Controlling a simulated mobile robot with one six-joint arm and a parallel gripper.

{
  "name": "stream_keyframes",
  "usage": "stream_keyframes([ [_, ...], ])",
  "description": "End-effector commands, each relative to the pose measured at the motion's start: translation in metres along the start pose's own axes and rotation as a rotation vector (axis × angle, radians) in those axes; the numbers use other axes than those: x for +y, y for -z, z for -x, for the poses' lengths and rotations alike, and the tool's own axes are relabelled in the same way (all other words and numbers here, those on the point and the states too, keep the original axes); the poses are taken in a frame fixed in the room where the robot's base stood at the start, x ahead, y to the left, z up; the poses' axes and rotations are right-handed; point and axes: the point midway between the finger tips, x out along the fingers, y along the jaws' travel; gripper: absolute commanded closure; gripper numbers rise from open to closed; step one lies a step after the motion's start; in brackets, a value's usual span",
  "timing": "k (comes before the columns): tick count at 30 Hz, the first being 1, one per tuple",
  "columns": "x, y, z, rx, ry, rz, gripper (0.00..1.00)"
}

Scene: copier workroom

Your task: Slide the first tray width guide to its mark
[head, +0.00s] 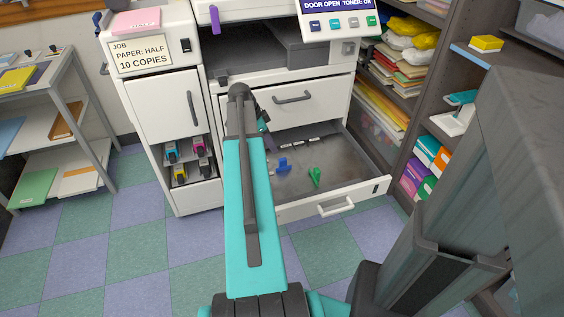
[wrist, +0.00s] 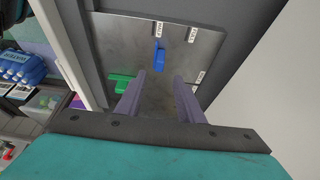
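The open paper tray (head: 340,160) is pulled out low on the copier. A blue guide (head: 283,165) stands on its grey floor, with a green guide (head: 315,177) to its right, nearer the tray front. In the wrist view the blue guide (wrist: 159,56) is just beyond my fingertips, and the green guide (wrist: 120,82) is left of the left finger. My gripper (wrist: 166,76) is open, its two fingers apart with bare tray floor between them. No contact with either guide is visible. In the head view my arm largely hides the gripper.
Small white labels (wrist: 192,34) lie on the tray floor; their text is hard to read. A closed drawer (head: 290,98) sits above the tray. Shelves (head: 455,50) stand close on the right. Toner bottles (head: 171,150) fill a left cubby. Checkered floor ahead is clear.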

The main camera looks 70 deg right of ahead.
Motion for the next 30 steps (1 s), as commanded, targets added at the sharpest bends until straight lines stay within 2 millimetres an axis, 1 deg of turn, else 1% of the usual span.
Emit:
stream_keyframes([
  [1, 0.0, 0.0, -0.008, 0.0, -0.001, 0.0, 0.66],
  [21, 0.0, -0.001, -0.102, -0.001, -0.003, 0.001, 0.66],
  [27, 0.0, 0.0, -0.118, 0.0, -0.002, 0.0, 0.66],
  [30, 0.001, 0.001, -0.122, 0.0, -0.002, 0.0, 0.66],
])
